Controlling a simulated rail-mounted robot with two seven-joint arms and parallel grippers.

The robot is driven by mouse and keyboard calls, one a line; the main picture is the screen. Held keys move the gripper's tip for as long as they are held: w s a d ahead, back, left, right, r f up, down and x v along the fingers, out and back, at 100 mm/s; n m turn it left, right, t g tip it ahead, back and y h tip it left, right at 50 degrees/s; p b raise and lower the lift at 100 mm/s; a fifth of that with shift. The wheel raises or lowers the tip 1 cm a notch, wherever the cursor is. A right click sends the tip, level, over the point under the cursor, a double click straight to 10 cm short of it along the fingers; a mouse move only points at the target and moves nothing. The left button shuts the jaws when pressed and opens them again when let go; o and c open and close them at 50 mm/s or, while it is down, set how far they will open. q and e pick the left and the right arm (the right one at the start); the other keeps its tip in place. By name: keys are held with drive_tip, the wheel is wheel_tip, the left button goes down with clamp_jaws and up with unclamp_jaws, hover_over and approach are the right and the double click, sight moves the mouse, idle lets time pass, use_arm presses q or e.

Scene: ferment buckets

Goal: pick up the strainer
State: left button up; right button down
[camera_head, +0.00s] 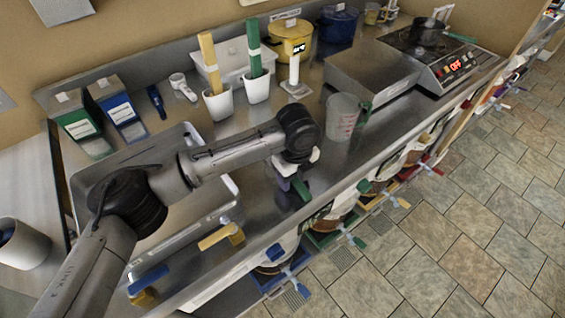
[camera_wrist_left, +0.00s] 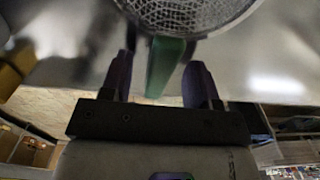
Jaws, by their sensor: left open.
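The strainer's round wire mesh (camera_wrist_left: 190,10) shows at the top of the left wrist view, with its green handle (camera_wrist_left: 165,66) pointing toward my gripper. My left gripper (camera_wrist_left: 163,72) is open, with one purple finger on each side of the handle. A gap shows between the handle and each finger, so it is not clamped. In the head view the green handle (camera_head: 301,190) sticks out at the counter's front edge beside my left gripper (camera_head: 290,182). My wrist hides the mesh there. My right gripper is not in view.
A clear measuring jug (camera_head: 342,117) with a green handle stands right of my wrist. A yellow handle (camera_head: 222,236) and a blue handle (camera_head: 148,278) lie along the front edge. White cups (camera_head: 218,104) stand behind. Buckets with coloured taps sit below the counter.

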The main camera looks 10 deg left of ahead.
use_arm(q)
drive_tip(key=c, duration=0.9)
drive_tip(key=shift+r, duration=0.1)
